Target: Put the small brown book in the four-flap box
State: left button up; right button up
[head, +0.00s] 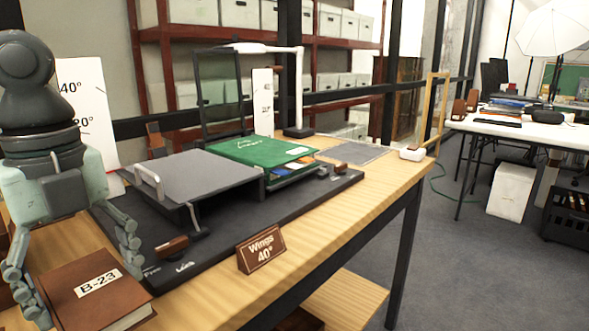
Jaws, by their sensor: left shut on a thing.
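The small brown book (88,287), with a white label reading B-23, is at the lower left, partly cut off by the picture edge. My left gripper (87,296) comes down from the upper left with one finger at each side of the book and is shut on it. Whether the book touches the table or hangs above it, I cannot tell. I cannot make out a four-flap box in this view. My right gripper is not in view.
On the wooden table (330,210) a dark base carries a grey wing panel (192,176) with a handle and a green book (262,150). A brown "Wings 40°" sign (260,250) stands at the front edge. A grey mat (354,152) lies bare at the far end.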

pick_arm(q)
jog(key=shift+r, duration=1.3)
jog(key=shift+f, duration=0.1)
